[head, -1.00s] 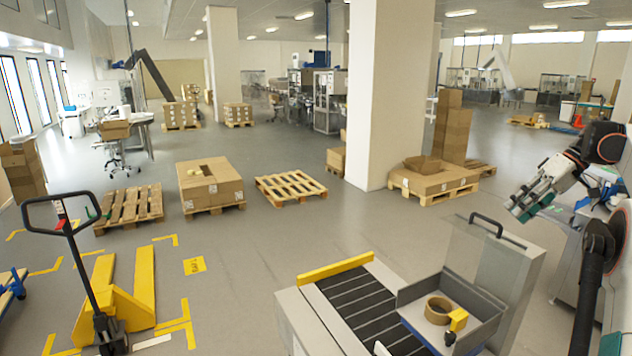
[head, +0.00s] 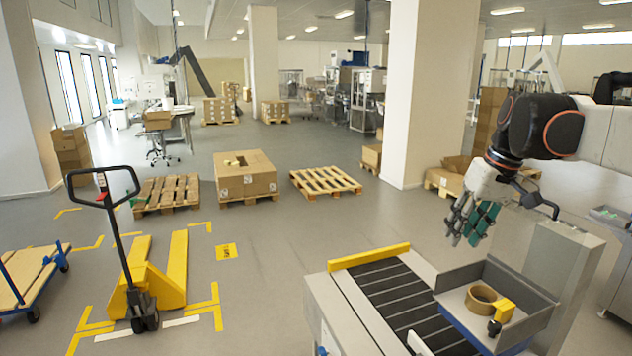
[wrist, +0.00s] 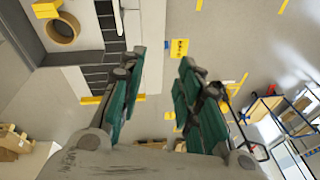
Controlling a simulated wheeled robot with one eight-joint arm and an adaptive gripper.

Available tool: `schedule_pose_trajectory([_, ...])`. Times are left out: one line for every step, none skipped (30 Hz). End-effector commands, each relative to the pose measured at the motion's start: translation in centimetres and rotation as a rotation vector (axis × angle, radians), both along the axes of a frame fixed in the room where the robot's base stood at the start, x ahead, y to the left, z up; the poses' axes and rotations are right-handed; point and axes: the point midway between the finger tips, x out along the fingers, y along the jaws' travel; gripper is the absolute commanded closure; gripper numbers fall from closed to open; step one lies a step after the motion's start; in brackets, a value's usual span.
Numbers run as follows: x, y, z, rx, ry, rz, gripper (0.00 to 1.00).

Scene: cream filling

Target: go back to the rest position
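My gripper (head: 473,216) has green finger pads and hangs in the air at the right in the head view, above the far side of a box-taping machine (head: 365,312). The wrist view shows its two fingers (wrist: 158,95) spread wide apart with nothing between them. My arm reaches in from the right edge of the head view, with a black and orange joint above the gripper.
A tape roll (head: 483,298) sits in the tray of the machine. A yellow pallet jack (head: 150,280), a blue cart (head: 25,280), an open carton (head: 245,178) and wooden pallets (head: 325,181) stand on the floor. A white pillar (head: 408,100) rises behind.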

Motion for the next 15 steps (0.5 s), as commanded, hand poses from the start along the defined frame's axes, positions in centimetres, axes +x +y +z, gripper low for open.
schedule_pose_trajectory([-1.4,1.9,-1.6,-0.023,-0.014,0.004,0.69])
schedule_pose_trajectory([-2.1,2.7,-2.2,-0.036,-0.023,0.002,0.69])
schedule_pose_trajectory([-3.1,3.8,-3.1,-0.054,-0.035,0.0,0.69])
schedule_pose_trajectory([-3.7,4.6,-3.8,-0.066,-0.047,0.0,0.69])
schedule_pose_trajectory([-4.5,5.3,-4.5,-0.078,-0.057,-0.001,0.69])
schedule_pose_trajectory([-5.5,6.3,-5.4,-0.094,-0.073,-0.001,0.69])
schedule_pose_trajectory([-6.3,7.0,-6.1,-0.105,-0.085,-0.002,0.69])
schedule_pose_trajectory([-7.1,7.6,-6.9,-0.117,-0.098,-0.002,0.69])
schedule_pose_trajectory([-8.1,8.4,-8.0,-0.129,-0.115,-0.003,0.69])
schedule_pose_trajectory([-8.9,9.0,-8.7,-0.138,-0.129,-0.003,0.69])
schedule_pose_trajectory([-9.7,9.5,-9.5,-0.147,-0.143,-0.004,0.69])
schedule_pose_trajectory([-10.8,10.1,-10.7,-0.157,-0.162,-0.006,0.69])
schedule_pose_trajectory([-11.6,10.5,-11.5,-0.163,-0.178,-0.008,0.69])
schedule_pose_trajectory([-12.4,10.9,-12.4,-0.168,-0.192,-0.011,0.69])
schedule_pose_trajectory([-13.4,11.2,-13.6,-0.174,-0.212,-0.016,0.69])
